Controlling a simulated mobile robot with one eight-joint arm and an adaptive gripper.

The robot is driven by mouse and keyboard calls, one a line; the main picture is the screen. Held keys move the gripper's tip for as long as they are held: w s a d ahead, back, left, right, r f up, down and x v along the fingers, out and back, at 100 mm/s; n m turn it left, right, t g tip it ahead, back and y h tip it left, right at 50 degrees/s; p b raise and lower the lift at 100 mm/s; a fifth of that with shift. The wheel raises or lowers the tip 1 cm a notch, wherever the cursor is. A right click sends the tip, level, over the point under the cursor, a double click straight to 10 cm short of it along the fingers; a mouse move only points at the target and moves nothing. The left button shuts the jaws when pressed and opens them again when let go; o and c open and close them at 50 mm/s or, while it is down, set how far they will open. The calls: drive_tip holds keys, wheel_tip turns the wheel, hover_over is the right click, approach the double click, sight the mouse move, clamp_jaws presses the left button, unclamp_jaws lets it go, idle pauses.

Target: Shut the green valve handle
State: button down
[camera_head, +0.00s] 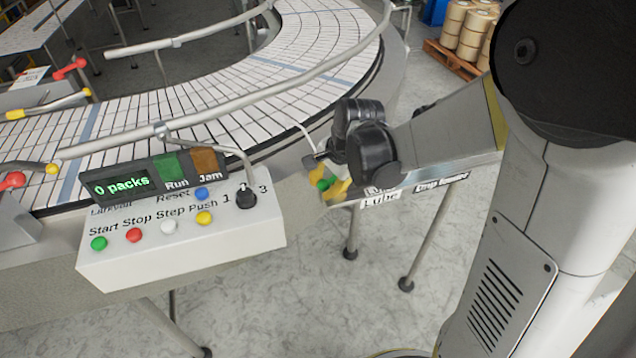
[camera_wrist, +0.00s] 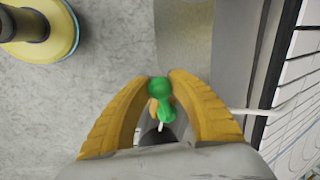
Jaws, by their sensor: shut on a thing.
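The green valve handle (camera_wrist: 163,92) shows in the wrist view between the tips of my yellow gripper fingers. My gripper (camera_wrist: 160,84) is shut on it, with a fingertip on each side. In the head view, my gripper (camera_head: 329,186) is at the side of the conveyor frame, right of the control box, and only a small green part of the handle (camera_head: 324,184) shows between the fingers. The lower part of the valve is partly hidden by the fingers and wrist.
A white control box (camera_head: 180,262) with several buttons and a "0 packs" display (camera_head: 122,186) stands left of my gripper. A curved white conveyor (camera_head: 300,90) with metal rails runs behind. Labels (camera_head: 380,198) hang on the frame below. A pallet of rolls (camera_head: 452,62) stands far back.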

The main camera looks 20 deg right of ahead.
drive_tip(key=n, duration=0.1)
drive_tip(key=s+d+n, duration=0.1)
drive_tip(key=shift+s+d+n+g+y, duration=0.1)
drive_tip(key=shift+n+g+y, duration=0.2)
drive_tip(key=shift+n+y, duration=0.1)
drive_tip(key=shift+s+d+n+g+y+b, duration=0.35)
drive_tip(key=shift+d+n, duration=0.35)
drive_tip(key=shift+n, duration=0.65)
drive_tip(key=shift+s+d+n+g+y+b, duration=0.15)
drive_tip(key=shift+d+n+g, duration=0.45)
drive_tip(key=shift+n, duration=0.8)
drive_tip(key=shift+s+d+n+g+y+b, duration=0.3)
drive_tip(key=shift+d+n, duration=0.5)
drive_tip(key=shift+n, duration=0.55)
drive_tip(key=c, duration=1.1)
unclamp_jaws()
drive_tip(key=shift+s+d, duration=0.1)
drive_tip(key=shift+c, duration=0.2)
drive_tip(key=v, duration=1.2)
